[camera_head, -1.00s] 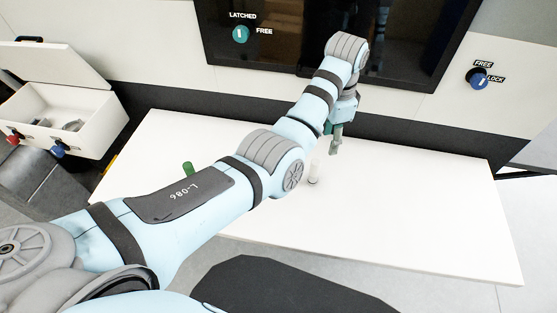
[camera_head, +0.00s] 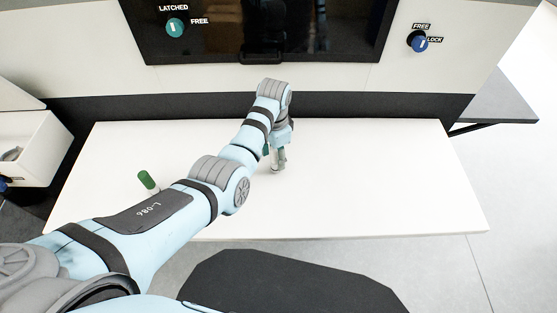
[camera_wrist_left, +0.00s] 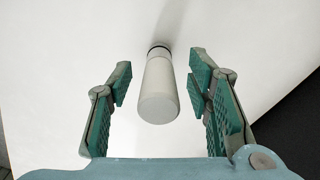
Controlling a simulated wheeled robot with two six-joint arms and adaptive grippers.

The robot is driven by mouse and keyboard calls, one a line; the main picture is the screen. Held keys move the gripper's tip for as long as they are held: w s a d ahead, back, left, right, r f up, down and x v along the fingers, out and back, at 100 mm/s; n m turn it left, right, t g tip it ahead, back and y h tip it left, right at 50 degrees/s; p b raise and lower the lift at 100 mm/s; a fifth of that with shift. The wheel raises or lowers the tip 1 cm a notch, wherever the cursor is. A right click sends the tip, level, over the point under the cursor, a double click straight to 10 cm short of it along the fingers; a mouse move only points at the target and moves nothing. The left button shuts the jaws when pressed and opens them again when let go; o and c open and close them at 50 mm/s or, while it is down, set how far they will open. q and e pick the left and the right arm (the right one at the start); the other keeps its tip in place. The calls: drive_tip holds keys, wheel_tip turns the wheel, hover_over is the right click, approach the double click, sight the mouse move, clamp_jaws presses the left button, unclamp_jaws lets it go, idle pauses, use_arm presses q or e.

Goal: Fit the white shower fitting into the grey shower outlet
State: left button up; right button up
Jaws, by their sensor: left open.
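The white shower fitting (camera_wrist_left: 158,88) is a plain white cylinder with a dark ring near its far end. It appears to stand upright on the white tabletop (camera_head: 370,190). My left gripper (camera_head: 279,160) points down over it; the fitting is mostly hidden by the fingers in the head view. In the left wrist view the open gripper (camera_wrist_left: 160,82) has one green-padded finger on each side of the fitting, with a gap on both sides. I do not make out the grey shower outlet. My right gripper is out of view.
A green cylinder (camera_head: 147,178) stands on the table to the left, near my forearm. An open white box (camera_head: 30,150) is at the left edge. A wall panel with a teal knob (camera_head: 175,28) and a blue knob (camera_head: 417,41) rises behind. The table's right half is clear.

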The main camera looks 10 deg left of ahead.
use_arm(q)
drive_tip(key=shift+r, duration=0.2)
clamp_jaws()
